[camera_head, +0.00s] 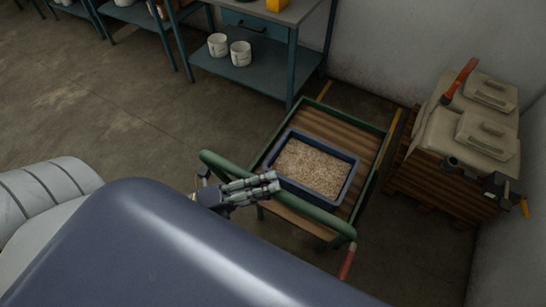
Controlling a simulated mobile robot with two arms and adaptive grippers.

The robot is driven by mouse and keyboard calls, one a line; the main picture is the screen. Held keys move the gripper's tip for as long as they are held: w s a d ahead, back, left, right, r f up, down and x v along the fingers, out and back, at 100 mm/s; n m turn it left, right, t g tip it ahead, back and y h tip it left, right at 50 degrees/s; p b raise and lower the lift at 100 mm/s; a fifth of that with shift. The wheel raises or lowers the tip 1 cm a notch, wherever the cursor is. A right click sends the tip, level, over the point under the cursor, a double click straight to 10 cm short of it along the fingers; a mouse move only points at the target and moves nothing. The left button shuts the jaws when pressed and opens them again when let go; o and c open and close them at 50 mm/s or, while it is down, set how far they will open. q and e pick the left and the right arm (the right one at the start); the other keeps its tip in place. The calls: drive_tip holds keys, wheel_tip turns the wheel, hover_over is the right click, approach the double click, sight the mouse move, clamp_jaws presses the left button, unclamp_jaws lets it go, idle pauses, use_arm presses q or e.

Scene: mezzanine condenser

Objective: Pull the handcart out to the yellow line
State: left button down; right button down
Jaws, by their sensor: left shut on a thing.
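The handcart (345,125) has a wooden slatted deck, a green frame and a green push bar (320,217) at its near end. A dark blue tray (349,185) full of pale granules sits on the deck. My left gripper (272,184) is shut on the push bar, left of its middle; its fingers hide part of the bar. My right gripper is not in view.
A blue workbench (258,75) with two white buckets on its lower shelf stands behind left. A wooden pallet stack (440,190) with pale sacks and trowels stands close on the right, near the wall. Open concrete floor (110,110) lies to the left.

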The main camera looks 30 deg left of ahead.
use_arm(q)
drive_tip(key=shift+s+f, duration=0.1)
drive_tip(key=shift+s, duration=0.85)
drive_tip(key=c, duration=1.4)
unclamp_jaws()
drive_tip(key=shift+o, duration=0.2)
drive_tip(key=v, duration=1.2)
